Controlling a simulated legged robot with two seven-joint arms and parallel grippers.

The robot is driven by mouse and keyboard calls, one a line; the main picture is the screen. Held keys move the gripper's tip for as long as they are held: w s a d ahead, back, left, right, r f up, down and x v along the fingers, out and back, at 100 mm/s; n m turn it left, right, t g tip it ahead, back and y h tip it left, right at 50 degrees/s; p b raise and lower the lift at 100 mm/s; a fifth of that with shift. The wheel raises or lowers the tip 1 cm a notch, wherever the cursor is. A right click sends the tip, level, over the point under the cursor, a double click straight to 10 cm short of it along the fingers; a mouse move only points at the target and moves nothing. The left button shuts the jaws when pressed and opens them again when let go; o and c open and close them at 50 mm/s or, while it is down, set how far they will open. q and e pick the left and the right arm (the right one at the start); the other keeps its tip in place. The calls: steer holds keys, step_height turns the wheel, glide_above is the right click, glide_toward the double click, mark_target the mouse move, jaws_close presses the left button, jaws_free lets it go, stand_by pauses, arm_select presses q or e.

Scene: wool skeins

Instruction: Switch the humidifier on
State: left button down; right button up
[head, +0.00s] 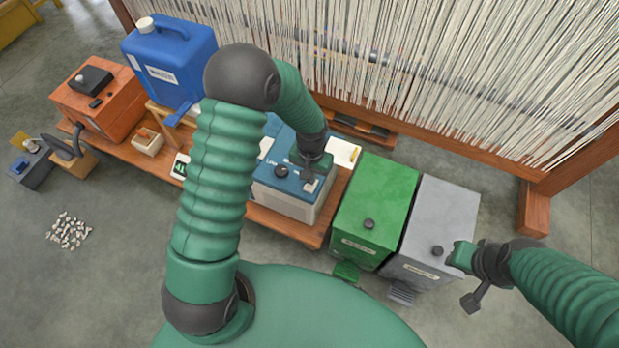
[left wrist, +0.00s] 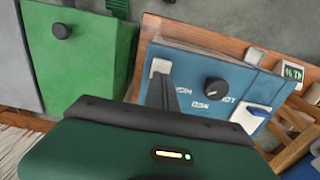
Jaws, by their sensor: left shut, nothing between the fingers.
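The humidifier (head: 297,206) is a pale box with a blue top on the low wooden bench. Its blue panel (left wrist: 195,82) carries white lettering, a dark round knob (left wrist: 215,91) and a pale switch plate (left wrist: 160,67). The knob also shows in the head view (head: 282,172). My left gripper (head: 309,181) is shut and empty, its fingertips right at the switch plate. Whether they touch it I cannot tell, and the fingers partly hide the switch. My right gripper (head: 476,295) hangs beside the grey bin; its finger opening is unclear.
A green bin (head: 375,205) and a grey bin (head: 440,225) stand right of the bench (head: 262,217). A blue canister (head: 170,65) and an orange box (head: 100,105) are at left. A loom with hanging pale threads (head: 400,50) stands behind.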

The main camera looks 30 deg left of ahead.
arm_select(q)
steer(key=shift+r, duration=0.15)
step_height(320, 180, up, 13)
steer(key=w+p, duration=0.2)
steer(key=p, duration=0.5)
steer(key=shift+w+r, duration=0.15)
steer(key=shift+r, duration=0.05)
steer(key=shift+a, duration=0.1)
